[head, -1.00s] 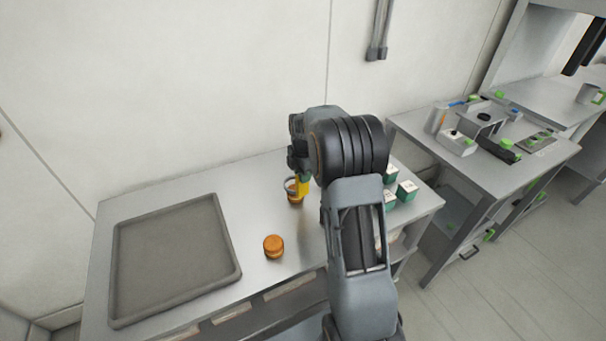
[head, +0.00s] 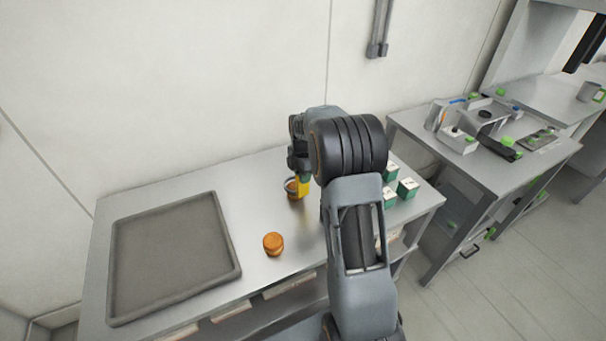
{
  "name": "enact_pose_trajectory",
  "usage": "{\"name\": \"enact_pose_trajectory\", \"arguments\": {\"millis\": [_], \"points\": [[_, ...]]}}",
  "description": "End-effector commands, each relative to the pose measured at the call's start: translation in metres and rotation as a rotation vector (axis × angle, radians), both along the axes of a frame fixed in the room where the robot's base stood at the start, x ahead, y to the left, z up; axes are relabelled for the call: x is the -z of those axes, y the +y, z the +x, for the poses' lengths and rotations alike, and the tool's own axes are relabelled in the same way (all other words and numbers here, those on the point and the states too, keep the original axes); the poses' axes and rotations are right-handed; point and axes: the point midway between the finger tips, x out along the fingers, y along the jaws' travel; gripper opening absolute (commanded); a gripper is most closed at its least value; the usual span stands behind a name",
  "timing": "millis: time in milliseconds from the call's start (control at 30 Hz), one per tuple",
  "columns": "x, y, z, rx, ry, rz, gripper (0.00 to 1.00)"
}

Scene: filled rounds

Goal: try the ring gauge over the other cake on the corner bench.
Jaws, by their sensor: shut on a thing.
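My gripper (head: 304,177) is shut on the yellow handle of the ring gauge (head: 302,188), at the back of the corner bench (head: 262,205). The gauge's grey ring shows left of the handle. An orange-brown cake (head: 291,186) shows inside the ring and a little below it. The ring looks to be at the cake's upper part, but I cannot tell whether it is seated around it or just above. Another round orange-brown cake (head: 273,244) stands free nearer the bench's front edge. My arm hides part of the bench right of the gauge.
A large empty grey tray (head: 172,312) lies on the left of the bench. Several green-and-white boxes (head: 407,188) stand right of my arm. A side bench (head: 545,160) with tools is further right. Bench top between tray and cakes is clear.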

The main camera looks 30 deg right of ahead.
Motion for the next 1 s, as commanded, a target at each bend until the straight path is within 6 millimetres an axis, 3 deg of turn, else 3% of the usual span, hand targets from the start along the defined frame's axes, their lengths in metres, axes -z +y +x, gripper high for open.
{"name": "enact_pose_trajectory", "arguments": {"millis": [1000], "points": [[0.021, 0.0, 0.0, 0.0, 0.001, 0.0, 0.0]]}}
